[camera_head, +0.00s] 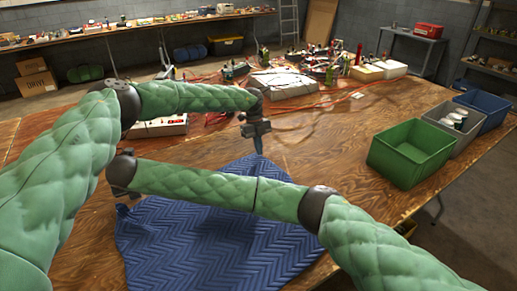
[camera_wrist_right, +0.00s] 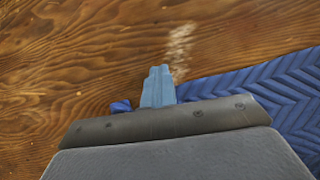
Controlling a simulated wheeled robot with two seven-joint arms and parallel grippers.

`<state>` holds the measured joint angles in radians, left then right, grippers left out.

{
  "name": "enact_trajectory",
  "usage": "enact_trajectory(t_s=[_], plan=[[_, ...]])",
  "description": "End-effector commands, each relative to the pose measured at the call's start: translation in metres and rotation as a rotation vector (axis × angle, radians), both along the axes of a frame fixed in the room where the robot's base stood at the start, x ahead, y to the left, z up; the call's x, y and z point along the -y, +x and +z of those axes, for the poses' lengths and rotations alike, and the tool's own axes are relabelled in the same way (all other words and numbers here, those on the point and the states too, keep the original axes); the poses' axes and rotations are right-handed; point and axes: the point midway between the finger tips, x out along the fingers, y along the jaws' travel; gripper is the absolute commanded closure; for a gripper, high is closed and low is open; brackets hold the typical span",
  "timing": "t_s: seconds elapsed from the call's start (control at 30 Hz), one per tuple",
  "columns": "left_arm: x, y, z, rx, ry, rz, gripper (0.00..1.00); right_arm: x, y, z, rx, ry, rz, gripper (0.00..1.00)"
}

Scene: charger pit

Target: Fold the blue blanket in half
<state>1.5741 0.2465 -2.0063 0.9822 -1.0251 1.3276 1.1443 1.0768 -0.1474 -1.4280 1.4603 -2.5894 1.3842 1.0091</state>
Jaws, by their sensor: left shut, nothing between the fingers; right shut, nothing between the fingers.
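The blue zigzag-quilted blanket (camera_head: 215,250) lies on the wooden table in front of me, partly hidden under my right arm. My left gripper (camera_head: 259,148) points down, shut and empty, at the blanket's far edge; I cannot tell if it touches. My right arm crosses over the blanket to the left, and its gripper is mostly hidden at the blanket's left side in the head view. In the right wrist view the right gripper's blue fingers (camera_wrist_right: 158,78) are shut and empty over wood, beside the blanket (camera_wrist_right: 270,95). A small blue bit (camera_wrist_right: 121,106) shows left of the fingers.
A green bin (camera_head: 410,152), a grey bin with white-lidded jars (camera_head: 453,119) and a blue bin (camera_head: 483,110) stand at the table's right. A grey device (camera_head: 280,84), red cables and tools fill the far side. The wood right of the blanket is clear.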

Motion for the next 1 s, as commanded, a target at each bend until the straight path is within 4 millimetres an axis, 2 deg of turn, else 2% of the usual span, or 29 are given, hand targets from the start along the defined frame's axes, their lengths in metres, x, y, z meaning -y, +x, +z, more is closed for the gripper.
enact_trajectory(t_s=[0.07,0.73,1.0], plan=[[0.004,0.000,-0.004,0.000,-0.001,-0.002,0.93,-0.003,-0.003,-0.003,0.000,0.000,0.003,0.93],[0.037,0.014,-0.007,-0.003,-0.004,-0.003,0.27,-0.034,-0.023,0.000,0.002,0.001,0.004,0.27],[0.036,0.014,-0.007,-0.003,-0.004,-0.003,0.27,-0.033,-0.023,0.000,0.001,0.001,0.003,0.27]])
